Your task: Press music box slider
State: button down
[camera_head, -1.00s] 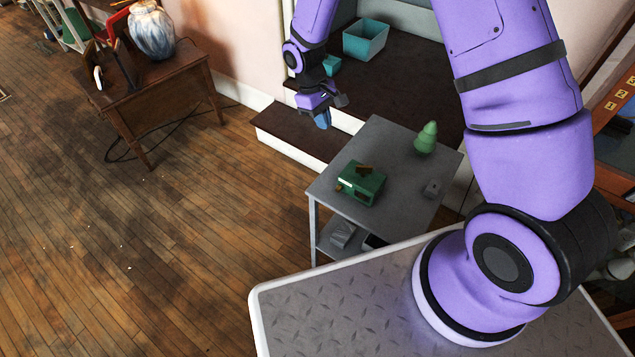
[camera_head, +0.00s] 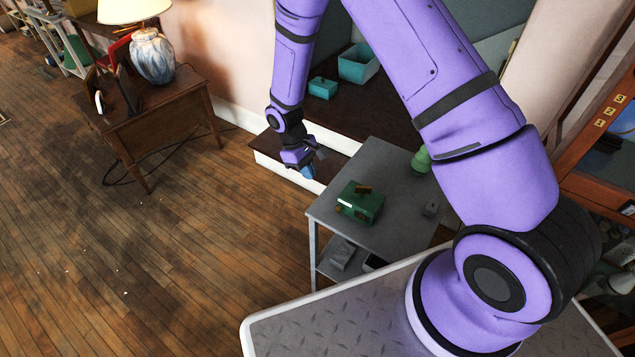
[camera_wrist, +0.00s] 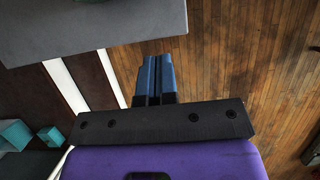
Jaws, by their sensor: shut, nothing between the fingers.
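The green music box (camera_head: 362,208) stands on the grey side table's top in the head view. A small brown-gold piece (camera_head: 364,189) sits on its top, and a pale strip shows on its front side. I cannot tell which of these is the slider. My gripper (camera_head: 308,173) has blue fingers and is off the table's far left edge, left of and beyond the music box, apart from it. In the wrist view my gripper's fingers (camera_wrist: 154,65) are shut together and empty. The music box does not show in the wrist view.
The grey table (camera_head: 390,165) also bears a green rounded figure (camera_head: 421,160), partly behind my arm, and a small grey block (camera_head: 431,209). Dark steps with teal boxes (camera_head: 358,66) rise behind. A wooden desk (camera_head: 160,115) with a lamp stands left. Floor between is open.

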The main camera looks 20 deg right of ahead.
aim_at(338, 210)
jog(key=x, duration=0.9)
jog(key=shift+f, duration=0.15)
jog(key=shift+s+d+r, duration=0.25)
jog(key=shift+s+d, duration=0.5)
jog(key=shift+s, duration=0.3)
jog(key=shift+s+d, duration=0.4)
jog(key=shift+s, duration=0.15)
jog(key=shift+s+d, duration=0.9)
jog(key=shift+s, duration=0.3)
